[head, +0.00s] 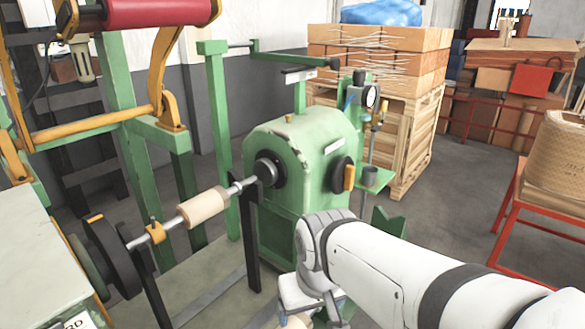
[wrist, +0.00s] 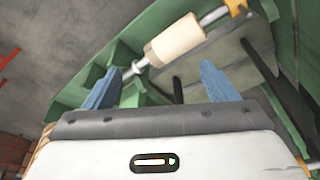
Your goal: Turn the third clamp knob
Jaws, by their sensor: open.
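In the head view, a yellow clamp (head: 155,232) with a small upright knob sits on the steel shaft (head: 173,222), left of a beige wooden cylinder (head: 203,207). An orange knob or handle (head: 349,177) shows on the green machine's right face. I cannot tell which is the third clamp knob. My gripper (head: 318,310) is low in the head view, in front of the machine, partly cut off. In the wrist view, my gripper (wrist: 160,84) has its blue fingers apart and empty. A beige cylinder (wrist: 175,40) and part of a yellow clamp (wrist: 237,6) lie beyond the fingertips.
The green machine (head: 290,140) stands behind the shaft. Black upright supports (head: 249,235) hold the shaft up. Crates (head: 400,130) stand behind, and a red-framed stand (head: 515,210) is at right. Grey floor (head: 450,190) is open between them.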

